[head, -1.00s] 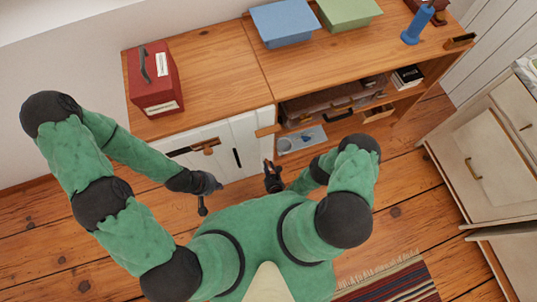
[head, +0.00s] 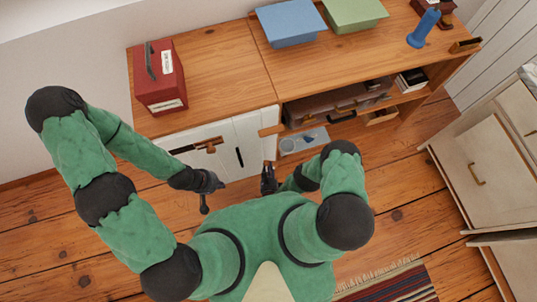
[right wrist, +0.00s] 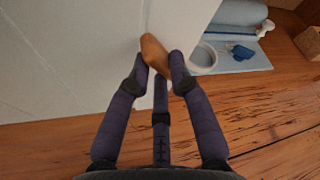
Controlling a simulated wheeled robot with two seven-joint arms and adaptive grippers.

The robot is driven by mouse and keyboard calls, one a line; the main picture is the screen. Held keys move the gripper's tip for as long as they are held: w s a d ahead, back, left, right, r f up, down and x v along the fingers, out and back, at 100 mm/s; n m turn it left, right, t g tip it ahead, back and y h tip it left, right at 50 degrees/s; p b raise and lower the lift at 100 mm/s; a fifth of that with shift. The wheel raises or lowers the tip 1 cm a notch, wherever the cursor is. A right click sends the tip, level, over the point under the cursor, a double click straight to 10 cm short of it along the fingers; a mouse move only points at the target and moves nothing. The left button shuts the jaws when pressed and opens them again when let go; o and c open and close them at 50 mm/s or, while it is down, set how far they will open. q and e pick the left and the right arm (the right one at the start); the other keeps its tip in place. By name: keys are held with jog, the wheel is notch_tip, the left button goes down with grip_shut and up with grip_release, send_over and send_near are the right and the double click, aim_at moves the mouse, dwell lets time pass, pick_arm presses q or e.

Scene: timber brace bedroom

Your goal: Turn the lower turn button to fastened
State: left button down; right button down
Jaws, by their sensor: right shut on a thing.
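The lower turn button (right wrist: 153,52) is a small orange-brown wooden piece on the white cabinet front, tilted in the right wrist view. My right gripper (right wrist: 159,68) is shut on it, with fingers on both sides of its lower end. In the head view my right gripper (head: 268,168) is low in front of the cabinet's right edge, and the lower button cannot be made out there. The upper wooden turn button (head: 271,130) lies across that edge near the top. My left gripper (head: 213,194) looks open and empty, hanging in front of the white doors (head: 225,155).
A red box (head: 160,95), a blue box (head: 290,24) and a green box (head: 354,13) stand on the wooden top. A light blue tray (right wrist: 240,58) lies right of the cabinet. A pale cabinet (head: 485,165) stands at the right. The floor before the doors is open.

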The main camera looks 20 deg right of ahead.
aim_at(268, 154)
dwell(0.3)
jog(key=c, duration=1.1)
grip_release()
jog(key=shift+r, duration=0.1)
jog(key=r, duration=0.8)
jog(key=shift+w+d, duration=0.15)
jog(key=shift+w, duration=0.1)
jog(key=shift+s+r, duration=0.2)
jog(key=shift+r, duration=0.7)
